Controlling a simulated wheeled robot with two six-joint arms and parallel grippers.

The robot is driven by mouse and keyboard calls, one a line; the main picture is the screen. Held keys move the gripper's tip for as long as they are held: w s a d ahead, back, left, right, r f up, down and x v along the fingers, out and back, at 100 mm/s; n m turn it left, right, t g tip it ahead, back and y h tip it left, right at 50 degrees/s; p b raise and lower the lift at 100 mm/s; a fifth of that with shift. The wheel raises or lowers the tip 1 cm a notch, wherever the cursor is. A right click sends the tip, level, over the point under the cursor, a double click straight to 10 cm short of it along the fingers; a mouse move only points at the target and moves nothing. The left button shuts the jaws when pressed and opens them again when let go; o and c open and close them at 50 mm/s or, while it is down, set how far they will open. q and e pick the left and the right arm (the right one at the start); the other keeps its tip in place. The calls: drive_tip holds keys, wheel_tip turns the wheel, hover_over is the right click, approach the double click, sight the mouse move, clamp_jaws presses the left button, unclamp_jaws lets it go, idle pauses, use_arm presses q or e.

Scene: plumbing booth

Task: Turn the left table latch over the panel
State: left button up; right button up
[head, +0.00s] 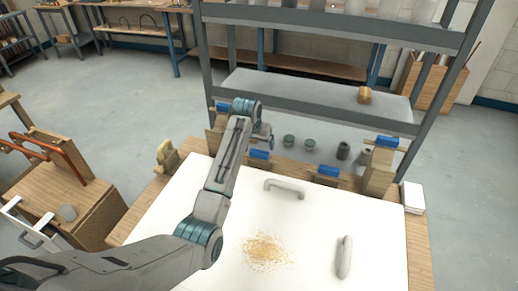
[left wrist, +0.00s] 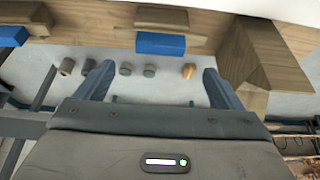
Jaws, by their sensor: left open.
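The white panel (head: 205,205) lies on the wooden table, with two pale handles on it. Two small wooden latches with blue parts sit at its back edge: the left latch (head: 260,154), close to my gripper, and the right latch (head: 328,171). I cannot tell whether either overlaps the panel. My left gripper (head: 264,138) is open and empty, just above and behind the left latch; its fingers are partly hidden by the wrist. In the left wrist view a blue block (left wrist: 160,44) on wood lies beyond the spread fingers (left wrist: 156,78). My right gripper is out of view.
Wooden posts with blue tops flank the back of the table, the right one (head: 380,170) clearly visible. A grey shelf rack (head: 310,95) stands behind, with several small cups below. Sawdust (head: 266,251) lies on the panel. A wooden cart (head: 75,210) is at left.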

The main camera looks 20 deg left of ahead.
sight(259, 152)
use_arm(q)
drive_tip(key=x, duration=0.7)
drive_tip(key=shift+w+f+p, duration=0.2)
drive_tip(key=shift+f+p, duration=0.2)
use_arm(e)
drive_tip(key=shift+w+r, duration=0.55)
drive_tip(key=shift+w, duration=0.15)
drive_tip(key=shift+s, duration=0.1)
use_arm(q)
drive_tip(key=c, duration=1.4)
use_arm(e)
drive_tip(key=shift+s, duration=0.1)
